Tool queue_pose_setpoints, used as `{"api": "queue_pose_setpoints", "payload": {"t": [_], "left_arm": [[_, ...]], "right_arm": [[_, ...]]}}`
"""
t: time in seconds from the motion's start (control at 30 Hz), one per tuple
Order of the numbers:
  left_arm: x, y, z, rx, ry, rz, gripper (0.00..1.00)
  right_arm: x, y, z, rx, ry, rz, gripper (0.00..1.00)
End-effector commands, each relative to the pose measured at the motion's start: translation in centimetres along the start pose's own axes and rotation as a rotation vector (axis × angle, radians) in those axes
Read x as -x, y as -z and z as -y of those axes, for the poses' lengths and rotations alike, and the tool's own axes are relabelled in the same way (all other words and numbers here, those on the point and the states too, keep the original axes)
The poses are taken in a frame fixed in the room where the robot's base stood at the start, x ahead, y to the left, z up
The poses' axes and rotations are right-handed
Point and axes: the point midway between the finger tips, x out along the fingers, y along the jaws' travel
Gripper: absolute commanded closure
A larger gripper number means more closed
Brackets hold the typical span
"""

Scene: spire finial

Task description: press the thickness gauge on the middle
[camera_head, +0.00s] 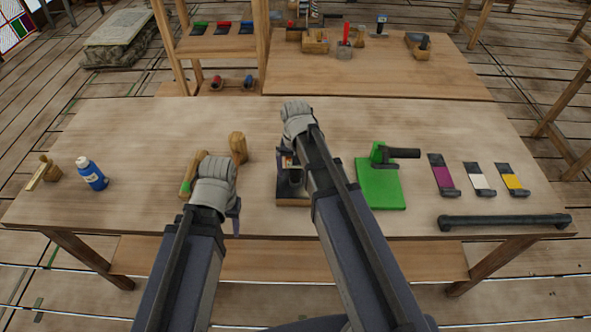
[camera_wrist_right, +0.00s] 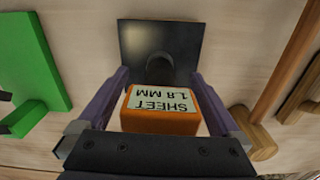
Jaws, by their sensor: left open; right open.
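An orange block with a pale label reading "SHEET 1.8 MM" (camera_wrist_right: 162,108), seemingly the thickness gauge, shows in the right wrist view. It lies between the two fingers of my open right gripper (camera_wrist_right: 156,78). I cannot tell whether they touch it. Beyond it is a dark square plate (camera_wrist_right: 160,40) with a dark rounded part. In the head view my right arm largely hides this gauge (camera_head: 288,161) and its dark-topped stand (camera_head: 292,196). My left gripper (camera_head: 228,215) is left of it, over the table, near a wooden piece; its fingers are mostly hidden.
A green block with a black handle (camera_head: 380,185) stands just right of my right arm. Purple, white and yellow swatches and a dark bar (camera_head: 505,221) lie further right. A wooden peg (camera_head: 238,147) and blue bottle (camera_head: 91,174) are left. The table's back is clear.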

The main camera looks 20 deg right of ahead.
Motion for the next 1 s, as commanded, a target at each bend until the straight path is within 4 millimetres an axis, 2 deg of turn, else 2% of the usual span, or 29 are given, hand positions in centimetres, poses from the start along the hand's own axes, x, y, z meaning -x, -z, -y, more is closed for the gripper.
{"api": "queue_pose_setpoints", "payload": {"t": [0.6,0.73,1.0], "left_arm": [[7.1,-0.4,0.7,-0.001,0.000,0.000,0.50],[7.6,-0.5,0.7,-0.001,0.000,0.000,0.50],[7.5,-0.4,0.7,-0.001,0.000,0.000,0.50]], "right_arm": [[7.1,0.0,0.0,0.000,0.000,0.000,0.00],[7.7,0.0,0.0,0.000,0.000,0.000,0.00],[7.5,0.0,0.0,0.000,0.000,0.000,0.00]]}}
